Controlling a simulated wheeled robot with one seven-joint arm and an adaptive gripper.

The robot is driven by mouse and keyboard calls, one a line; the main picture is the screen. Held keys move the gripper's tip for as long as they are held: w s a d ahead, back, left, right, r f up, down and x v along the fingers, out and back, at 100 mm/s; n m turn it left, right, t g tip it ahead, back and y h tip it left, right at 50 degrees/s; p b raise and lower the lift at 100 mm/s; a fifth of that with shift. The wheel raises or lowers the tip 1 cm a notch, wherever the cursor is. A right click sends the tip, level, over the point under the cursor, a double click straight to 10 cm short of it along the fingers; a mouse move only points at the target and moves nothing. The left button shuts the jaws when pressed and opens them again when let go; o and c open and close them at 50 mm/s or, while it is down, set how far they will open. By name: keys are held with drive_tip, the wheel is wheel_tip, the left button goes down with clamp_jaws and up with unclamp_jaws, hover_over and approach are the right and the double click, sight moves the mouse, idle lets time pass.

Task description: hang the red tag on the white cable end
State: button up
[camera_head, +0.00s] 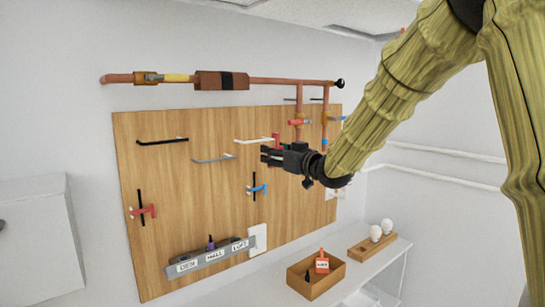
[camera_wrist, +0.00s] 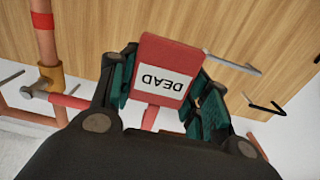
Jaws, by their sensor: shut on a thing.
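The red tag (camera_wrist: 168,72) is held between the fingers of my gripper (camera_wrist: 165,100) in the wrist view. Its white label reads DEAD, upside down in that view. In the head view, the tag (camera_head: 276,141) shows as a small red piece at the tips of my gripper (camera_head: 268,156), in front of the wooden board. The white cable end (camera_head: 254,141) sticks out from the board just left of the tag and slightly above the gripper. I cannot tell whether they touch. I cannot make out the white cable end in the wrist view.
A black cable end (camera_head: 162,142) and a grey one (camera_head: 214,159) are on the same board (camera_head: 190,200). A wooden box (camera_head: 303,286) with another red tag (camera_head: 322,262) sits on the shelf below.

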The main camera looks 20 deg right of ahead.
drive_tip(key=shift+s+r, duration=0.3)
drive_tip(key=shift+r, duration=0.05)
drive_tip(key=w+a+f+p, duration=0.1)
drive_tip(key=w+a+f, duration=0.1)
drive_tip(key=w, duration=0.7)
drive_tip(key=shift+f, duration=0.2)
drive_tip(key=shift+w, duration=0.15)
drive_tip(key=shift+c, duration=0.4)
drive_tip(key=shift+s+a+r, duration=0.15)
drive_tip(key=shift+s+r, duration=0.05)
drive_tip(key=shift+r, duration=0.3)
drive_tip(key=shift+w+a+f+p, duration=0.15)
drive_tip(key=shift+w+p, duration=0.05)
drive_tip(key=shift+w, duration=0.25)
drive_tip(key=shift+w+a+f+p, duration=0.1)
drive_tip(key=shift+w+f+p, duration=0.05)
drive_tip(key=shift+w, duration=0.25)
drive_tip(key=shift+s, duration=0.1)
drive_tip(key=shift+s+r, duration=0.15)
drive_tip(key=shift+r, duration=0.05)
